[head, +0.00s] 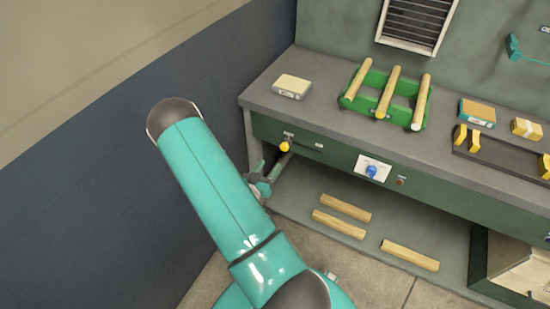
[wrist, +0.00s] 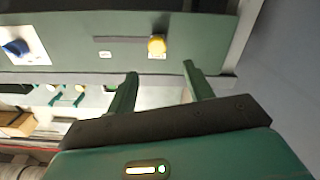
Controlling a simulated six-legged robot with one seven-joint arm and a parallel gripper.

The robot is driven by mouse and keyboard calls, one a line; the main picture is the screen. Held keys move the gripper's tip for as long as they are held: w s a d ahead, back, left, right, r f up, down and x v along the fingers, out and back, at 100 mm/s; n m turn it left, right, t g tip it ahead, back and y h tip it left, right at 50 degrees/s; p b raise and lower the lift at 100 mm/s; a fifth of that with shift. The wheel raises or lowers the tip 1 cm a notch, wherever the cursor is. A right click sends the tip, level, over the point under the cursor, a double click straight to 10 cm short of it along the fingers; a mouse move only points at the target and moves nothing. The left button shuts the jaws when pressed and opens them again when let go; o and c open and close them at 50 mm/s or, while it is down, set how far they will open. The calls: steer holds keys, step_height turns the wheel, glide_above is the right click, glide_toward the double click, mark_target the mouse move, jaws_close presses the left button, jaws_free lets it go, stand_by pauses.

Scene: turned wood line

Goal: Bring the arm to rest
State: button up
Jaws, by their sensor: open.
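My arm (head: 210,185), teal with dark joints, reaches up and bends down toward the left end of the workbench in the head view. My gripper (head: 272,170) is small there, partly behind the arm, just below the yellow knob (head: 285,145) on the bench front. In the wrist view my gripper (wrist: 159,69) has its two green fingers apart with nothing between them. The yellow knob (wrist: 157,44) shows just beyond the fingertips, roughly between them. I cannot tell how wide the gap to it is.
The bench top (head: 325,120) carries a green rack (head: 352,101) with wooden rods. A blue knob (head: 371,171) sits on the bench front. Several wood pieces lie on the lower shelf (head: 310,183). A dark blue wall (head: 110,170) stands close on the left.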

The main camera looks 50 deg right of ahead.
steer(key=shift+s+a, duration=0.15)
steer(key=shift+a, duration=0.75)
